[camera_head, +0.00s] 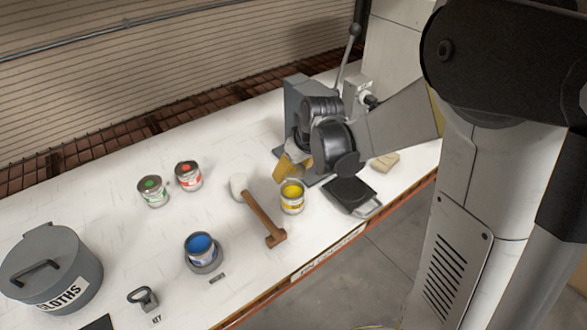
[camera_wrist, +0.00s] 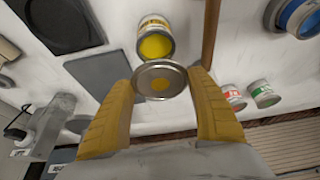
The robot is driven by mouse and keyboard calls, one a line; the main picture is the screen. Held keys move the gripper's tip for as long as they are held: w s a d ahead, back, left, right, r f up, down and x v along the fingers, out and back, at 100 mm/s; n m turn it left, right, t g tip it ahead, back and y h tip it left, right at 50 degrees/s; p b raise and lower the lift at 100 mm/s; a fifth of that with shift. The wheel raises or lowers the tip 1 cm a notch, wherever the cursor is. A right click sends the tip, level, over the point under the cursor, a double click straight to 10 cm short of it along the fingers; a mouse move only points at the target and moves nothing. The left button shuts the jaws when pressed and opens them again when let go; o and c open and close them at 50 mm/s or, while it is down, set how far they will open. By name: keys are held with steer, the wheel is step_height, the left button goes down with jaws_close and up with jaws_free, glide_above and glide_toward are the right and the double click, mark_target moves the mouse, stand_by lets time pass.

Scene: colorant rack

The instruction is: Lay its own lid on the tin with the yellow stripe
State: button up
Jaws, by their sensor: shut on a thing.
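The tin with the yellow stripe (camera_head: 292,203) stands upright and open on the white bench, with yellow paint inside. It also shows in the wrist view (camera_wrist: 155,30), just beyond my fingertips. The lid is apart from the tin in the wrist view. In the head view my gripper (camera_head: 290,167) is above the bench, behind and beside the yellow tin; the lid cannot be made out there.
A mallet (camera_head: 263,219) lies left of the yellow tin. A black hinged plate (camera_head: 348,192) lies to its right. Green (camera_head: 153,191), red (camera_head: 188,177) and blue (camera_head: 201,247) tins stand farther left. A lever press (camera_head: 300,100) stands behind my gripper. A cloths bin (camera_head: 65,265) is front left.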

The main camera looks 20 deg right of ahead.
steer(key=shift+f, duration=0.1)
step_height(320, 180, down, 6)
steer(key=b, duration=0.5)
steer(key=shift+r, duration=0.2)
steer(key=shift+f+b, duration=0.7)
steer(key=o, duration=0.8)
